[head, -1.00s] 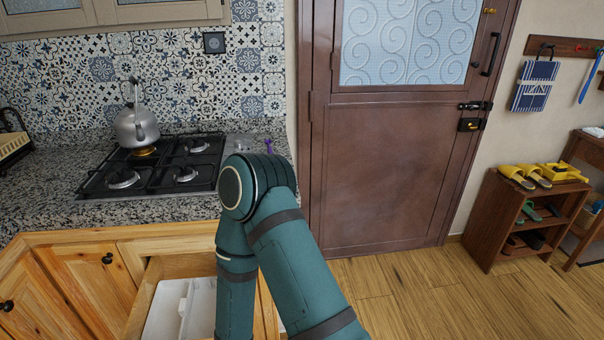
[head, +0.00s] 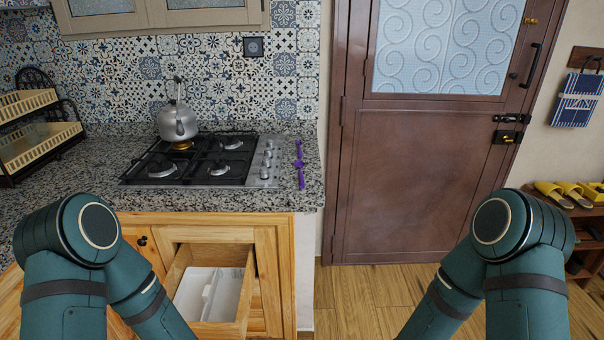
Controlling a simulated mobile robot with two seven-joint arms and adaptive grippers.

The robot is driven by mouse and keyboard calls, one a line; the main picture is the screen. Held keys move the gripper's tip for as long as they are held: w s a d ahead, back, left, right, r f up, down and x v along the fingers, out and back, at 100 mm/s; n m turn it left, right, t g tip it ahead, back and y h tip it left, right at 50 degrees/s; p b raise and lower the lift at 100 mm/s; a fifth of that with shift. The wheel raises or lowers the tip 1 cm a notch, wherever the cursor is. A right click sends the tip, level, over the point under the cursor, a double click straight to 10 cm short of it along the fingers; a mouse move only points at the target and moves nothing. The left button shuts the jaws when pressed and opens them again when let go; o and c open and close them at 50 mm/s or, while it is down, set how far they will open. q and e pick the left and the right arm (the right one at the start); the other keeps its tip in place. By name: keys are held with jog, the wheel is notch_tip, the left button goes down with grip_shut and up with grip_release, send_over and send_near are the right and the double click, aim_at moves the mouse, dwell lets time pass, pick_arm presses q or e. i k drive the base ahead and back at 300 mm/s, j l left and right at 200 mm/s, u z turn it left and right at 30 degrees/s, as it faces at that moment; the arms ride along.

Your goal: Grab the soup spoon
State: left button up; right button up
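No soup spoon can be made out for sure. A slim purple object (head: 299,165) lies on the granite counter just right of the stove; it is too small to tell what it is. A wooden drawer (head: 249,288) below the counter stands open. Inside it is a white divided tray (head: 190,297), and I see no utensil in its visible part. My two arms show at the lower left and lower right with bent elbows. Both grippers are outside the picture, below its edge.
A steel kettle (head: 178,122) stands on the gas stove (head: 193,165). A tiered cream rack (head: 38,140) is at the counter's left. A brown door (head: 420,175) is closed. A shoe rack with yellow slippers (head: 553,193) is at the right. Wooden floor (head: 352,300) is clear between my arms.

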aim_at(298, 164)
jog(key=i+l+u, duration=0.1)
jog(key=i+l, duration=0.35)
jog(key=l, duration=0.2)
jog(key=i+l+u, duration=0.25)
jog(key=i+l, duration=0.15)
jog(key=l, duration=0.25)
jog(key=i+l, duration=0.2)
jog(key=l, duration=0.15)
jog(key=i+l+u, duration=0.15)
jog(key=l, duration=0.2)
jog(key=i+l+u, duration=0.1)
jog(key=l, duration=0.3)
jog(key=i+l, duration=0.25)
jog(key=l, duration=0.15)
jog(key=u, duration=0.05)
